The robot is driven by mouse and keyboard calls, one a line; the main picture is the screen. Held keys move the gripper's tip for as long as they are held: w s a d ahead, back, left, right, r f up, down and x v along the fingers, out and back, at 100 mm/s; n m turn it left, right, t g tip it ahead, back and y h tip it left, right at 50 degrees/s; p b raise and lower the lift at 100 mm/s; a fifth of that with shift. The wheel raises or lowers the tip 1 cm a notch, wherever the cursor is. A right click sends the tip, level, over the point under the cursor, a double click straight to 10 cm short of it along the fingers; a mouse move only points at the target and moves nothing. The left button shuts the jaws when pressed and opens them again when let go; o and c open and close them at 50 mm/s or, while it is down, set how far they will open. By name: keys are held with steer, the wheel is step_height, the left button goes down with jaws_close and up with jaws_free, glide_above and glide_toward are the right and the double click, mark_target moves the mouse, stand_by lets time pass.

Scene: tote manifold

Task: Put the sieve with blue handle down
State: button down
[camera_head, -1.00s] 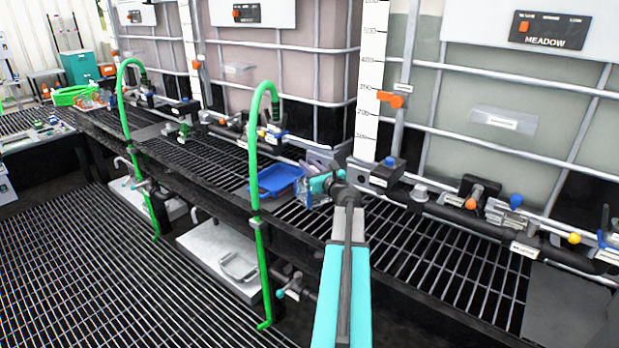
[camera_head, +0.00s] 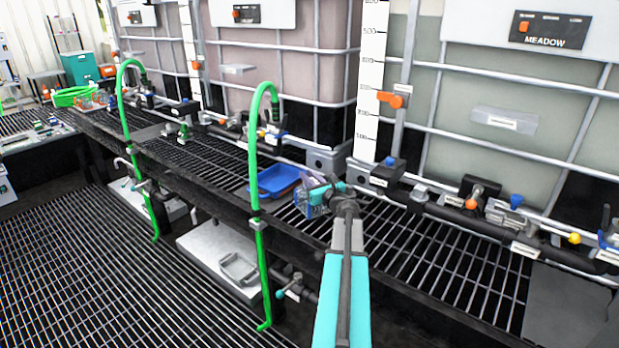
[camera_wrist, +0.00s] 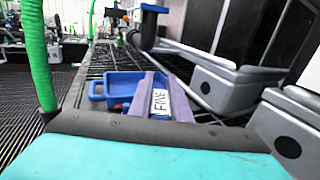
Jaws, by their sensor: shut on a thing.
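My gripper (camera_head: 312,194) is over the grated bench, close to the right side of the blue tray (camera_head: 266,189). In the wrist view, my gripper's purple fingers (camera_wrist: 163,82) are shut on a piece with a white label reading FINE. I take this piece for the sieve (camera_wrist: 160,103); its mesh and most of its handle are hidden, so I cannot confirm its handle colour. The blue tray (camera_wrist: 97,88) lies beyond and to the left of the fingers. I cannot tell whether the held piece touches the bench.
A green hose (camera_head: 254,150) rises at the bench's front edge, left of my gripper. Pipes and valves (camera_head: 470,205) run along the back below the large tanks (camera_head: 510,100). Bare grating (camera_head: 400,240) lies to the right of my gripper.

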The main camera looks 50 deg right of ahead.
steer(key=shift+f, duration=0.15)
steer(key=c, duration=1.6)
jaws_free()
steer(key=shift+c, duration=0.2)
steer(key=shift+r, duration=0.25)
steer(key=b+v, duration=0.1)
steer(key=v, duration=1.1)
